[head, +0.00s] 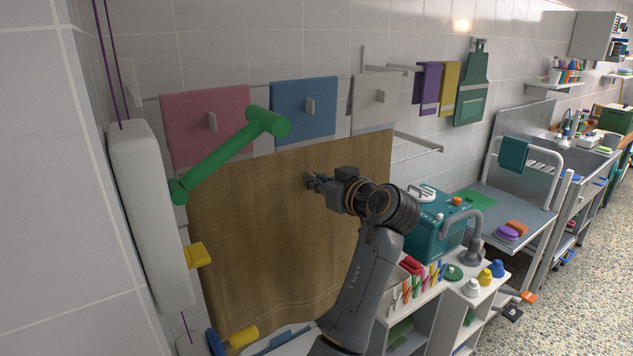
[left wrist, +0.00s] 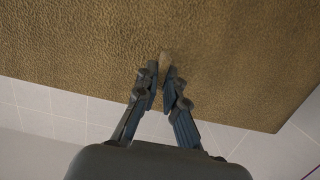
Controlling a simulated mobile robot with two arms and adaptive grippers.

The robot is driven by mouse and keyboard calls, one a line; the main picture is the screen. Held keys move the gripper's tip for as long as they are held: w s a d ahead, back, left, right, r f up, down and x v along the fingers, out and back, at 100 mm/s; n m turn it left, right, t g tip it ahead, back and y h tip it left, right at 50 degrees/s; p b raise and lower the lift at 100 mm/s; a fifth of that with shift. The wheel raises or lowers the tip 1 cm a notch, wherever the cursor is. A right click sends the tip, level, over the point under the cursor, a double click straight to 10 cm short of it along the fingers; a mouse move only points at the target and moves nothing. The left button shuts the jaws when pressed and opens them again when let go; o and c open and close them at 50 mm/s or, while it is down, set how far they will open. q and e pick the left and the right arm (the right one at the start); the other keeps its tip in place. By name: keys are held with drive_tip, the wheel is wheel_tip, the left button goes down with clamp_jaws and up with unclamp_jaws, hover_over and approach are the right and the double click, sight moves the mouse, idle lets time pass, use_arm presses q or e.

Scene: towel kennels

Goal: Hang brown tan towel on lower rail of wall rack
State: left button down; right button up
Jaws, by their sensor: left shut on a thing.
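The brown tan towel (head: 280,240) is a large, textured sheet spread in front of the wall, below the hung towels. My left gripper (head: 312,181) is at the towel's front face in the head view. In the left wrist view the gripper (left wrist: 163,77) is shut on a small light brown tab (left wrist: 165,62) of the towel. The wall rack's lower rail (head: 415,154) shows only at the towel's right side; the rest is hidden behind the towel. I cannot tell whether the towel rests on that rail. My right gripper is not in view.
Pink (head: 190,125), blue (head: 303,103) and whitish (head: 372,98) towels hang above. A green bar (head: 225,160) with thick round ends is before the towel's upper left. A white padded post (head: 150,215) is at left. A teal box (head: 437,225) and shelf with clothespins stand at right.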

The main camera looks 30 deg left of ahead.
sight(310, 190)
use_arm(q)
drive_tip(key=shift+a+r, duration=0.1)
drive_tip(key=shift+a, duration=0.05)
drive_tip(key=shift+w+a+r, duration=0.1)
drive_tip(key=shift+w+a, duration=0.1)
drive_tip(key=shift+a, duration=0.3)
drive_tip(key=shift+w+a, duration=0.2)
drive_tip(key=shift+a, duration=0.25)
idle(0.3)
drive_tip(key=shift+f+b, duration=1.4)
drive_tip(key=shift+f, duration=0.15)
